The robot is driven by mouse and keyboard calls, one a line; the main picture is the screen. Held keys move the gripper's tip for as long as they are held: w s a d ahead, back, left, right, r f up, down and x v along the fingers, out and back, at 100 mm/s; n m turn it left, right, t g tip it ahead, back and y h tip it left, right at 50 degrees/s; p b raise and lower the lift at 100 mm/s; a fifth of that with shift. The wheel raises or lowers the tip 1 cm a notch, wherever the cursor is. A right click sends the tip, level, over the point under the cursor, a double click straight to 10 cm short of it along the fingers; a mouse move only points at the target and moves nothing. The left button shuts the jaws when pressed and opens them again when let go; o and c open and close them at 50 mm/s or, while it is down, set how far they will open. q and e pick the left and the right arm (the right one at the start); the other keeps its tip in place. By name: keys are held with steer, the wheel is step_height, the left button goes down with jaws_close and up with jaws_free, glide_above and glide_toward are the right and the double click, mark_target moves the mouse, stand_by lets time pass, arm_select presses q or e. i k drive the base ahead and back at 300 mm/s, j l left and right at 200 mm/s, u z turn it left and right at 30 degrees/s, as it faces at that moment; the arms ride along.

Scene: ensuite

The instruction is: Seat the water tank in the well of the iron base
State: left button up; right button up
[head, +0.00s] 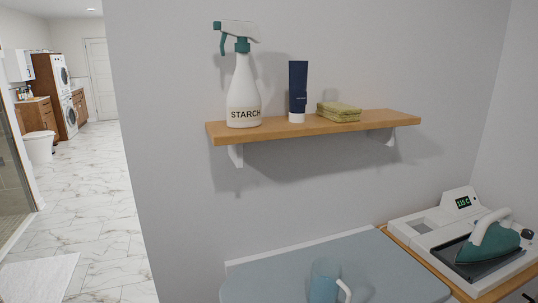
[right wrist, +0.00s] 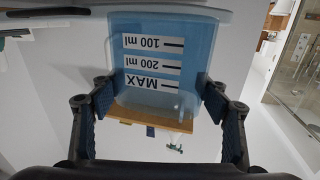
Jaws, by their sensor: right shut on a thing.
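The water tank (right wrist: 165,70) is translucent blue with 100 ml, 200 ml and MAX marks. In the right wrist view, which is upside down, my right gripper (right wrist: 158,105) is shut on it, with a dark finger on each side. The white iron base (head: 452,194) stands at the right of the head view on a wooden top. Its well (head: 428,225) shows as a grey recess at the back left and looks empty. The held tank and both my grippers are out of the head view, so the gap between tank and well cannot be judged.
A green iron (head: 485,246) rests on the base, right of the well. A blue jug (head: 323,284) with a white handle stands on the blue-grey board (head: 260,285). A shelf (head: 390,121) above holds a starch bottle (head: 243,90), a tube (head: 298,92) and folded cloths (head: 338,112).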

mark_target(421, 231)
steer(key=z, duration=1.35)
